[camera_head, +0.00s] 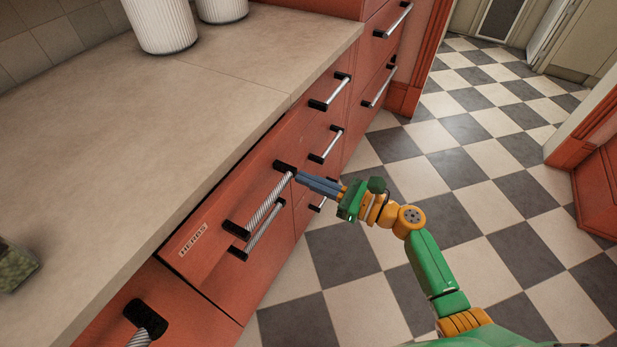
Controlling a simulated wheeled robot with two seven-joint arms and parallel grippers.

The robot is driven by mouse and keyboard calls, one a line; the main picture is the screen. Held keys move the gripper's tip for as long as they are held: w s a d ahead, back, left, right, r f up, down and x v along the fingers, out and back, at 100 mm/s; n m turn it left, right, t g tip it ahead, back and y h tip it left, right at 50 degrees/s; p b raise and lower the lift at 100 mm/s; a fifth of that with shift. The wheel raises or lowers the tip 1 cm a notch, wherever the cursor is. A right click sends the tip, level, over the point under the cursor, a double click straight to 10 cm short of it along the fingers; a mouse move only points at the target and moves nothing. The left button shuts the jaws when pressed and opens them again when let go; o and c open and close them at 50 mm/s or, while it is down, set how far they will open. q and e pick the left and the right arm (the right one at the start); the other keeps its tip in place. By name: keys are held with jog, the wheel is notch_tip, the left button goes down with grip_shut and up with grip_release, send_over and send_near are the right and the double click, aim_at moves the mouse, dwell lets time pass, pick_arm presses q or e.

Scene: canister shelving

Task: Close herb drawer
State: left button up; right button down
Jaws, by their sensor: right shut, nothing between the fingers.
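The herb drawer (213,257) is the red front labelled "HERBS" under the counter, left of centre. A dark gap runs along its top edge and its front stands slightly out from the cabinet. Its ribbed metal handle (262,205) has black end mounts. My right gripper (299,177) is shut and empty. Its fingertips are at the far end of this handle, close to the black mount; whether they touch it I cannot tell. My left gripper is out of view.
Several other drawers with bar handles (331,92) line the cabinet. The beige countertop (150,130) holds two white ribbed canisters (160,24) at the back and a glass container (14,266) at the left edge. The checkered floor (440,170) at right is clear.

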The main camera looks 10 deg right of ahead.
aim_at(291, 169)
jog(key=shift+w+a, duration=0.1)
jog(key=b+x, duration=0.1)
jog(key=x, duration=0.3)
jog(key=shift+a+r, duration=0.1)
jog(key=shift+r, duration=0.05)
dwell(0.4)
